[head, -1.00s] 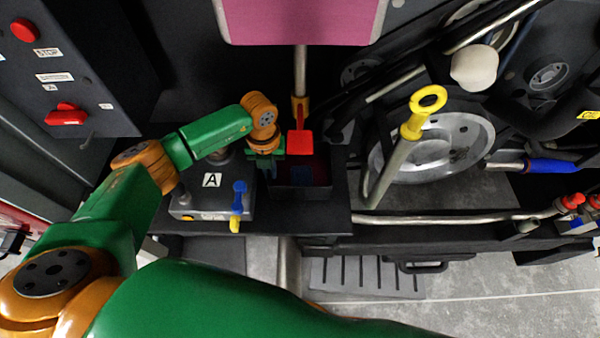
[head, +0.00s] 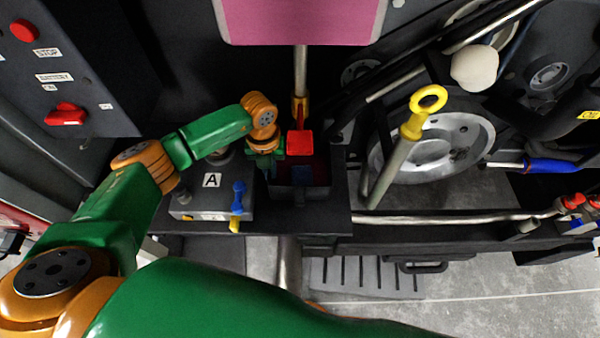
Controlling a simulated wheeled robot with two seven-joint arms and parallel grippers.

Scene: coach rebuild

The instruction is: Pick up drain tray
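A small dark open-topped tray (head: 318,193) sits on the black ledge in the middle of the head view. It looks like the drain tray, with a dark red inside and a blue patch in it. My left gripper (head: 264,163) points down at the tray's left wall. Its fingertips are small and partly hidden, so I cannot tell whether they are open or closed on the rim. My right gripper is not in view.
A red square-topped part (head: 300,143) stands over the tray's back. A grey box marked A (head: 212,204) with a blue-yellow valve (head: 238,200) is close on the left. A yellow-ringed dipstick (head: 410,128) and a large pulley (head: 455,150) are right. A slatted grate (head: 365,276) lies below.

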